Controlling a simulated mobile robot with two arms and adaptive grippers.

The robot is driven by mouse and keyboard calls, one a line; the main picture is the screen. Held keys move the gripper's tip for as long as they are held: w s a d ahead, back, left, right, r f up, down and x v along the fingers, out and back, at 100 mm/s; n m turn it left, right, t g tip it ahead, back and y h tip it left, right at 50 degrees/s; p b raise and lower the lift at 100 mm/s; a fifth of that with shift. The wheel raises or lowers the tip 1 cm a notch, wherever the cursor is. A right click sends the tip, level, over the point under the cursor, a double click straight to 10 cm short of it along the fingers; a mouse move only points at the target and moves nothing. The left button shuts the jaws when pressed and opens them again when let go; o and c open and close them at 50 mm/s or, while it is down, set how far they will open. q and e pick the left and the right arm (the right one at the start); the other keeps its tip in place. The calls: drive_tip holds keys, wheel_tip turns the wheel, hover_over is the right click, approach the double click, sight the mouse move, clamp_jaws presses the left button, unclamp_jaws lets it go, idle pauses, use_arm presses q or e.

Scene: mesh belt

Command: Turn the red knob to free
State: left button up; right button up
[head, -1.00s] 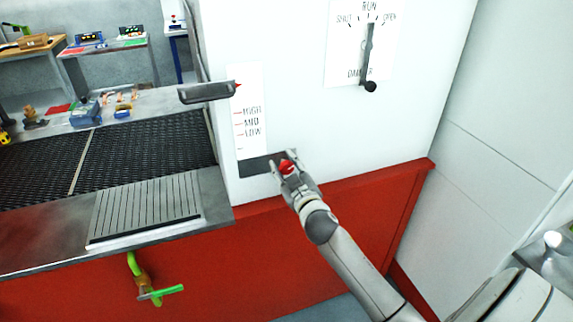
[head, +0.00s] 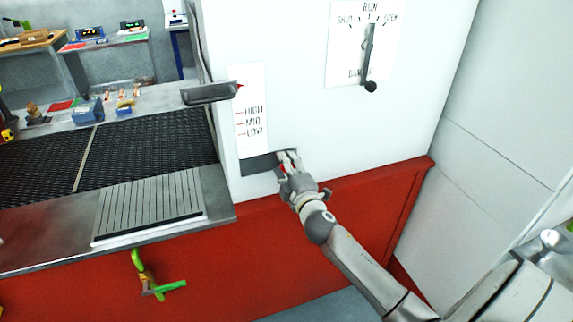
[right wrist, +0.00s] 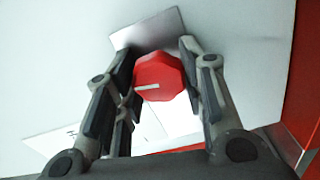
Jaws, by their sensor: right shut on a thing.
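The red knob (right wrist: 160,77) shows in the right wrist view between the fingers of my right gripper (right wrist: 155,85). It has flat sides and a pale pointer line that lies nearly level, toward the left. Behind it is a grey metal plate (right wrist: 150,30) on the white wall. In the head view my right gripper (head: 289,163) is at the low part of the white panel and hides most of the knob. It is shut on the knob. My left gripper is not in view.
Above the knob are a white scale card (head: 252,125) marked HIGH, MID, LOW and a dark handle (head: 209,93). A damper lever (head: 367,60) stands higher right. A dark mesh belt (head: 150,145) and a green-handled valve (head: 160,289) are left.

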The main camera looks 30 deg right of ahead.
drive_tip(key=shift+n, duration=1)
drive_tip(key=shift+f, duration=0.1)
drive_tip(key=o, duration=1)
drive_tip(key=shift+o, duration=0.2)
drive_tip(key=v, duration=1.2)
